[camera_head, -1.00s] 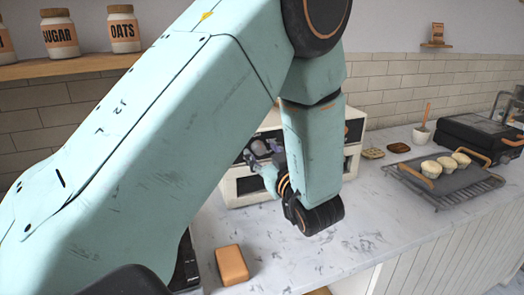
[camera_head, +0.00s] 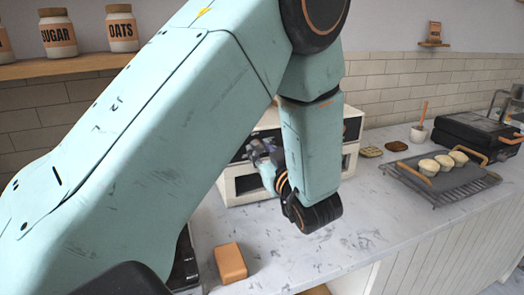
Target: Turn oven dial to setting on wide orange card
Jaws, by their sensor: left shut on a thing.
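The white oven (camera_head: 248,185) stands on the marble counter against the tiled wall, mostly behind my left arm. Its dark control strip shows only in part. My left gripper (camera_head: 261,155) is at the upper front of the oven, shut on what appears to be the oven dial. The fingers and wrist cover the dial, so its pointer and setting cannot be read. My right gripper is not in view.
An orange block (camera_head: 231,262) lies on the counter in front of the oven. Jars (camera_head: 122,28) stand on the left shelf.

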